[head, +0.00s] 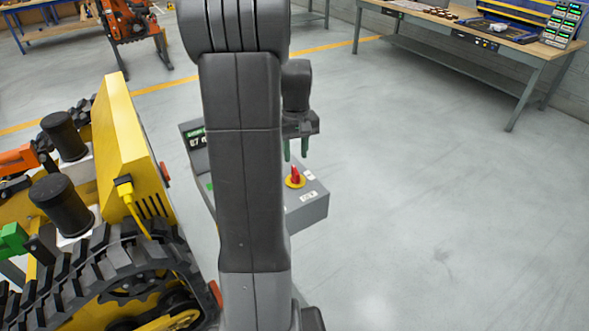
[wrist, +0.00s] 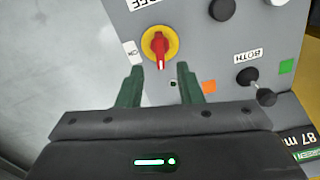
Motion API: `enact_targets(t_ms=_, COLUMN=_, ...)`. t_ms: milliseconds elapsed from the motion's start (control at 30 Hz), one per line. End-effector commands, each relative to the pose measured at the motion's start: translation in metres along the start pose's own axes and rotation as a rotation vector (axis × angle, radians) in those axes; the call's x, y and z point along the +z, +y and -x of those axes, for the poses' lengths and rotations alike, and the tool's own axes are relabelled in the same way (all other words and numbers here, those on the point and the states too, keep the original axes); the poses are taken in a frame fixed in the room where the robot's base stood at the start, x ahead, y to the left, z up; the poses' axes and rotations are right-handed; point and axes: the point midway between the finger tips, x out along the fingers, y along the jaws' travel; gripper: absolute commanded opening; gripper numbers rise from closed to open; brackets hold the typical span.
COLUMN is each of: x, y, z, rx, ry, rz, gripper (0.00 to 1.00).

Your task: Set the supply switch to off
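The red rotary switch (wrist: 160,50) sits on a yellow disc on the grey control box (wrist: 203,35). In the wrist view its handle lies nearly upright in the picture, with a pale mark at its lower end. A small white label (wrist: 133,53) beside it seems to read ON; another label at the top edge is cut off. In the head view the switch (head: 295,179) is on the right of the box top. My gripper (wrist: 159,71) is open and empty, its green fingers either side of the handle's line. In the head view my gripper (head: 296,150) appears above the switch, apart from it.
The box also carries a label reading BOTH (wrist: 249,56), black knobs (wrist: 222,9), and green and orange patches (wrist: 208,87). A yellow tracked carrier (head: 125,150) stands close on the left. A workbench (head: 480,30) is at the back right. The floor on the right is clear.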

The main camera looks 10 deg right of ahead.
Motion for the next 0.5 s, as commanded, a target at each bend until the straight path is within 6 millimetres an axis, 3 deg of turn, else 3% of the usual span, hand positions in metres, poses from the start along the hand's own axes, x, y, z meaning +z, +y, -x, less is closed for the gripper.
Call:
enact_targets(t_ms=233, x=0.001, y=0.000, z=-0.047, rx=-0.001, ry=-0.004, rz=0.000, gripper=0.33)
enact_targets(t_ms=500, x=0.000, y=0.000, z=-0.069, rx=0.000, ry=-0.001, rz=0.000, gripper=0.33)
